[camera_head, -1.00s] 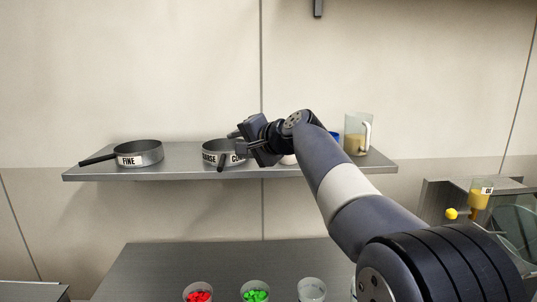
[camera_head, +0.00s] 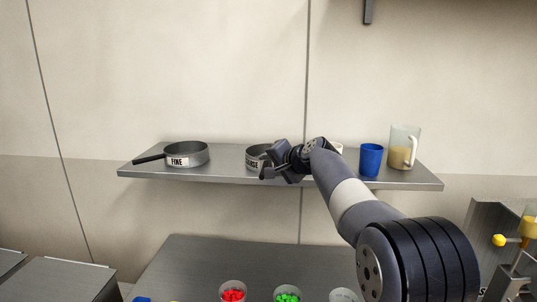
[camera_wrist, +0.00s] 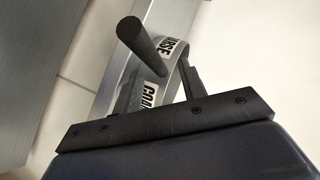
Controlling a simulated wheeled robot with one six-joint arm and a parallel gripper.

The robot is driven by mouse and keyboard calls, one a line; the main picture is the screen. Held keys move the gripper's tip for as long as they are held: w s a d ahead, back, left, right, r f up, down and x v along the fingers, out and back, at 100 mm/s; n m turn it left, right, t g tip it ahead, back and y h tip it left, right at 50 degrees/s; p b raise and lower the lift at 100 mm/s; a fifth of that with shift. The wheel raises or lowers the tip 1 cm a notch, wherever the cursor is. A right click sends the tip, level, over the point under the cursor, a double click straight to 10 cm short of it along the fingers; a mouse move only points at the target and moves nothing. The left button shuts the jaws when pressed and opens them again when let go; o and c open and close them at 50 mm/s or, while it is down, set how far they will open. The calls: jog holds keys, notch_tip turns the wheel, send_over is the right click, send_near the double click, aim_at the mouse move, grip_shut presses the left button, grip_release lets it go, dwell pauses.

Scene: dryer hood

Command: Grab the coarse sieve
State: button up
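The coarse sieve (camera_head: 252,161) is a grey round pan on the wall shelf, its label partly hidden behind my gripper (camera_head: 272,167) in the head view. In the wrist view the sieve (camera_wrist: 143,93) shows its curved wall, its label and a dark round handle (camera_wrist: 146,44) pointing toward the camera. My gripper (camera_wrist: 158,76) has its two fingers spread apart there, one to each side of the handle and label. I see a gap between the fingers and the handle. The sieve rests on the shelf.
The fine sieve (camera_head: 187,155) sits to the left on the shelf (camera_head: 225,173). A blue cup (camera_head: 371,160) and a clear jug (camera_head: 404,148) stand to the right, near my arm. Cups with red bits (camera_head: 233,293) and green bits (camera_head: 288,297) stand on the counter below.

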jog(key=shift+w+a+f, duration=0.1)
jog(key=shift+w+a, duration=0.1)
jog(key=shift+w, duration=0.05)
jog(key=shift+c, duration=0.2)
grip_shut()
